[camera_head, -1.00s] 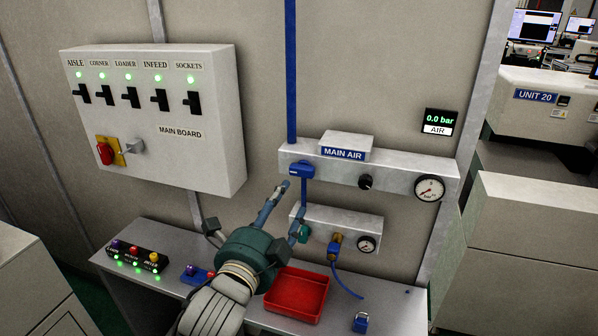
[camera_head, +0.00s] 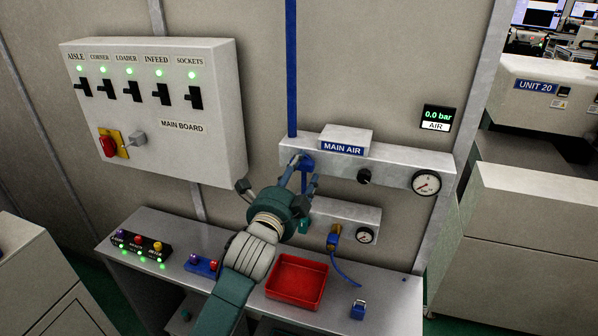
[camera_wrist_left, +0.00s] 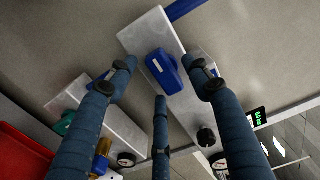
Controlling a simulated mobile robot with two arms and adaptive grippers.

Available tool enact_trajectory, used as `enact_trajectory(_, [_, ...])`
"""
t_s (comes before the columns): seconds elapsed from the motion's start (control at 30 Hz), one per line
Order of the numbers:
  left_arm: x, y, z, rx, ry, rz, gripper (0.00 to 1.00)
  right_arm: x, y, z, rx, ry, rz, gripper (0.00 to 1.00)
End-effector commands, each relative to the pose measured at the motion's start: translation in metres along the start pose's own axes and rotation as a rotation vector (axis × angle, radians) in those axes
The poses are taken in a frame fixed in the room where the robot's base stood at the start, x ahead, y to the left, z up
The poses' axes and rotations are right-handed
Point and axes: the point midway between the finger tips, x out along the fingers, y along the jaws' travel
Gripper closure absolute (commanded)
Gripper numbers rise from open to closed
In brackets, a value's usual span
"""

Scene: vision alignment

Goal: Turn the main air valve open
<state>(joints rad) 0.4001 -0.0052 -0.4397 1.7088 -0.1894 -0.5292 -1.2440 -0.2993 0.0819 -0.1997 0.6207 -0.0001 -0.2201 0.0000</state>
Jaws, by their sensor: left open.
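The main air valve is a blue handle (camera_head: 307,166) on the light panel block, below the MAIN AIR label (camera_head: 343,149). A blue pipe runs up above it. In the left wrist view the blue handle (camera_wrist_left: 163,72) lies ahead, between the spread fingertips, with a white mark on it. My left gripper (camera_head: 302,172) is open, its fingers pointing at the handle and partly hiding it in the head view. I cannot tell whether any finger touches it. The air display (camera_head: 437,118) reads 0.0 bar. My right gripper is not in view.
A black knob (camera_head: 364,176) and a gauge (camera_head: 426,183) sit right of the valve. A lower block carries a brass-and-blue fitting (camera_head: 334,236) and another gauge. The bench below holds a red tray (camera_head: 297,282), a blue padlock (camera_head: 358,309) and button boxes. The main board (camera_head: 150,110) hangs left.

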Motion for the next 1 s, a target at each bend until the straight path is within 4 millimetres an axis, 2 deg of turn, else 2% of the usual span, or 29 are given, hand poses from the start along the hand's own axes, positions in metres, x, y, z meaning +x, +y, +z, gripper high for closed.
enact_trajectory(0.07, [0.000,0.000,0.000,0.000,0.000,0.000,0.50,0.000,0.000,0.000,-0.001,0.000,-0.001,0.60])
enact_trajectory(0.3, [0.000,0.000,0.000,0.000,0.000,0.000,0.95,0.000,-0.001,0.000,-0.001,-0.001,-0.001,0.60])
enact_trajectory(0.67, [0.000,-0.001,0.000,0.049,0.001,0.001,0.96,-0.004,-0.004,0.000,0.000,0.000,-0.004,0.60])
enact_trajectory(1.0, [0.000,-0.003,0.003,0.286,0.001,0.001,0.96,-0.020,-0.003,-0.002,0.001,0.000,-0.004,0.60])
